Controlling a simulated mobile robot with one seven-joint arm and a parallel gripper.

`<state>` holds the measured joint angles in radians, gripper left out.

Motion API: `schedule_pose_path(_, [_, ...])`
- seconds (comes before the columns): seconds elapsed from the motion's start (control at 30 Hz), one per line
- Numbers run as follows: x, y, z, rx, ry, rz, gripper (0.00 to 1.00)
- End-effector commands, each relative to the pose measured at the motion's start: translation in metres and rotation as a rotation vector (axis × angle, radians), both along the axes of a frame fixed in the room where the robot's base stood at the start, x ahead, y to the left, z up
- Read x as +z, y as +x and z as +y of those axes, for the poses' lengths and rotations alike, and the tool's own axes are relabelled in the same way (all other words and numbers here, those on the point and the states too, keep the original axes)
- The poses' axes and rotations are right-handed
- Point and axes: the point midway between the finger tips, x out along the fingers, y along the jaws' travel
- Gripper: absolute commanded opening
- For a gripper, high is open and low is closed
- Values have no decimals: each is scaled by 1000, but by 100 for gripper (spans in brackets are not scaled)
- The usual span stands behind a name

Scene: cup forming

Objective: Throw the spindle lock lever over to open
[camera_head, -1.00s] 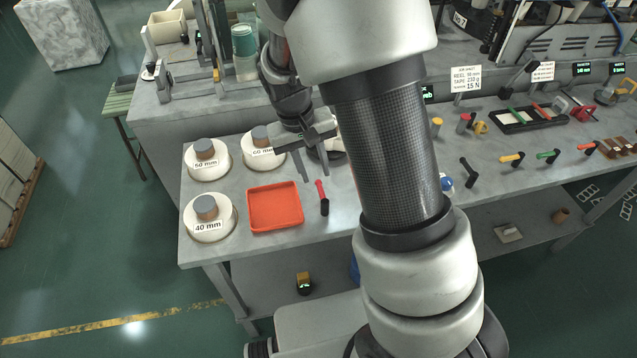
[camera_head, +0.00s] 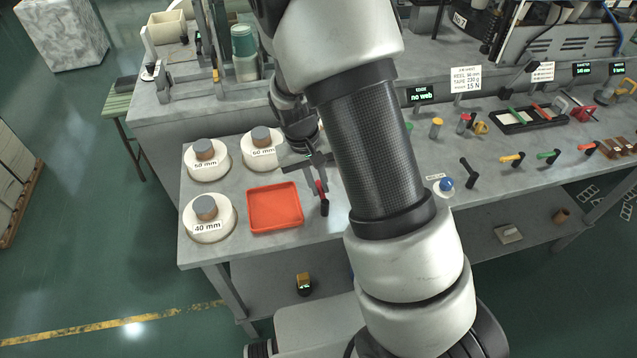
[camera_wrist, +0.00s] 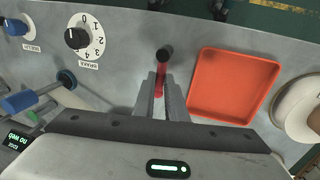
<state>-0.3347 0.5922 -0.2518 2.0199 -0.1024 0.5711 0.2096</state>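The spindle lock lever (camera_head: 324,208) shows as a small red and black lever on the table just right of the orange tray. In the wrist view the lever (camera_wrist: 164,54) has its black end beyond my fingertips and its red part between them. My gripper (camera_head: 320,179) is low over the lever. In the wrist view my gripper (camera_wrist: 160,85) has its two fingers close together on either side of the red part, with no clear gap beside it. The fingers hide part of the lever.
The orange tray (camera_head: 251,208) lies close beside the lever. White rolls with brown cores, such as the 40 mm roll (camera_head: 207,233), stand left of it. A brake dial (camera_wrist: 77,38) is on the lever's other side. Several small coloured handles are farther right.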

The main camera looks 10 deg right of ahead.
Motion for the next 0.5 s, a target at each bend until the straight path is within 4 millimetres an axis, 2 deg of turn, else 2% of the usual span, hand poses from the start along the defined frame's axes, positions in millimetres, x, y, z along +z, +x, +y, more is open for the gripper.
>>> schedule_pose_path(0.27, [0,0,0,-11,0,0,0])
schedule_pose_path(0.5, [0,1,-4,-101,0,-1,0])
